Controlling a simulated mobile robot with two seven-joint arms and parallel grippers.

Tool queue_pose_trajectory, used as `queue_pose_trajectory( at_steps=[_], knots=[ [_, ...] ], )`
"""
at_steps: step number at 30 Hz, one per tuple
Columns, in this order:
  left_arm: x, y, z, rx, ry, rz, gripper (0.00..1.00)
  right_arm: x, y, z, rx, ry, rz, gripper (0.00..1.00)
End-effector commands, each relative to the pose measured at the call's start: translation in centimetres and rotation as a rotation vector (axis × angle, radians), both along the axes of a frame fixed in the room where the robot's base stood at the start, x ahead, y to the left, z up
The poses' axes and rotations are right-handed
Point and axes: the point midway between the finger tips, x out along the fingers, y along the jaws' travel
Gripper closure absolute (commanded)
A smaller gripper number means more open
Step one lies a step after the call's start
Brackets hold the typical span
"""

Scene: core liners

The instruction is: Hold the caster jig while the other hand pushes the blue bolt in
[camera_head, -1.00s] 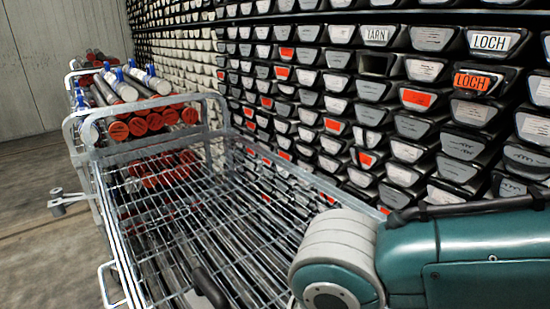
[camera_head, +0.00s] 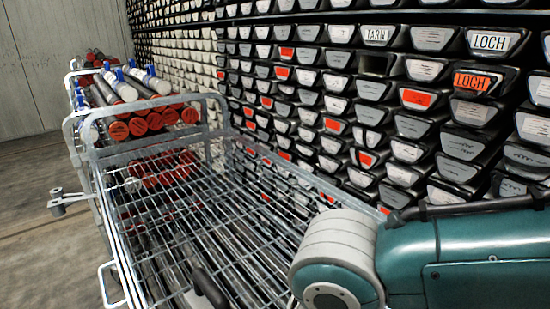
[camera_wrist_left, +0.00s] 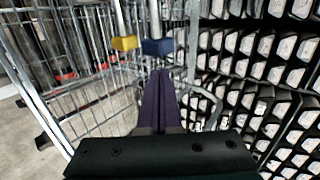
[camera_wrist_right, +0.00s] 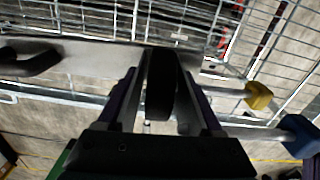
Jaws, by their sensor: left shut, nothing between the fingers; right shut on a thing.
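In the left wrist view my left gripper (camera_wrist_left: 160,88) is shut and empty, its dark fingers together. Just beyond its tips are the blue bolt (camera_wrist_left: 157,46), a blue block on a light rod, and a yellow block (camera_wrist_left: 124,43) on a similar rod beside it. In the right wrist view my right gripper (camera_wrist_right: 161,85) is shut on a dark rounded handle (camera_wrist_right: 160,90); I cannot tell if it belongs to the caster jig. The yellow block (camera_wrist_right: 257,95) and blue bolt (camera_wrist_right: 300,135) also show there at the right, on light rods. Neither gripper shows in the head view.
A wire-mesh trolley (camera_head: 218,100) fills the middle, with dark cores under its mesh. A black handle (camera_head: 208,288) is at its near end. Orange-ended cores (camera_head: 150,120) lie behind. Shelves of labelled core boxes (camera_head: 410,150) stand close on the right. Bare floor (camera_head: 40,250) lies left.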

Motion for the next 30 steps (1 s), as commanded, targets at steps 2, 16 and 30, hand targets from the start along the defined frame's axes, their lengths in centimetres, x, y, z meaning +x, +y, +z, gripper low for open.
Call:
queue_pose_trajectory(
  at_steps=[2,16,30],
  knots=[
    [0.2,-0.3,-0.2,-0.001,0.0,0.001,1.0,0.0,0.0,0.0,0.0,0.001,0.002,1.0],
    [1.3,-1.2,-1.4,-0.001,0.001,0.001,1.0,0.0,0.0,0.0,0.0,0.001,0.002,1.0],
    [3.0,0.2,-1.4,0.001,-0.003,0.002,1.0,0.0,0.0,0.0,-0.001,0.001,0.002,1.0]
  ],
)
